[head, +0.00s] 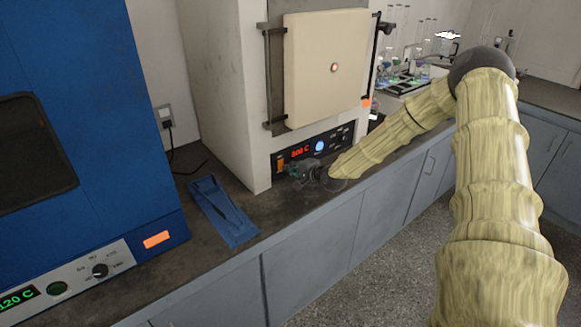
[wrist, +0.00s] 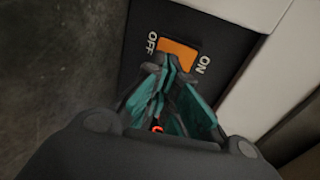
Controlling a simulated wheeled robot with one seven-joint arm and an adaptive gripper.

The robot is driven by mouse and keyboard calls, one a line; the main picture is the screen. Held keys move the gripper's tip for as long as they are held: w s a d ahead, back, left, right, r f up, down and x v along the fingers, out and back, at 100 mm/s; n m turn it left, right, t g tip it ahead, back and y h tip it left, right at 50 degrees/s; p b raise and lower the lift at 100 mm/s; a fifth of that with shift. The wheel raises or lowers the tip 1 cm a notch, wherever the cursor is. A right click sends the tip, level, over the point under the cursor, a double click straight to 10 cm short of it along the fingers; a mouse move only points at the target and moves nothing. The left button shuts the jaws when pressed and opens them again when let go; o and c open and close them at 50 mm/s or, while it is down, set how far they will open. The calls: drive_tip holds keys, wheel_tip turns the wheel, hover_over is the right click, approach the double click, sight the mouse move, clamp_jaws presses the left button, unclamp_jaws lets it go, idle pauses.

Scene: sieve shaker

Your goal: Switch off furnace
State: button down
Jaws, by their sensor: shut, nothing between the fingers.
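The furnace (head: 222,80) is a tall off-white box with a cream door (head: 325,65), which is closed. Its black control panel (head: 325,143) has a red temperature display (head: 300,151) and a blue round button (head: 319,146). An orange rocker switch (head: 280,163) is at the panel's left end; in the wrist view the switch (wrist: 178,55) sits between the labels OFF and ON. My gripper (head: 294,171) is shut and empty, its fingertips (wrist: 170,68) right at the switch's lower edge. I cannot tell whether they touch it. The fingers hide part of the panel.
A blue oven (head: 85,120) with a green 120 C display stands at the left. A blue tray-like holder (head: 222,212) lies on the dark bench (head: 180,250) between it and the furnace. Glassware (head: 415,65) stands on the bench beyond the furnace, behind my arm.

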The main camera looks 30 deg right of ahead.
drive_tip(key=shift+w+f, duration=0.15)
drive_tip(key=shift+w, duration=0.2)
drive_tip(key=shift+f, duration=0.1)
drive_tip(key=b, duration=0.2)
drive_tip(key=shift+w+f+t+b, duration=0.2)
drive_tip(key=shift+f+t+b, duration=0.15)
drive_tip(key=shift+f+t, duration=0.05)
drive_tip(key=shift+r+p, duration=0.3)
drive_tip(key=shift+p, duration=0.05)
drive_tip(key=shift+a+r, duration=0.1)
drive_tip(key=shift+r+p, duration=0.45)
drive_tip(key=shift+r, duration=0.3)
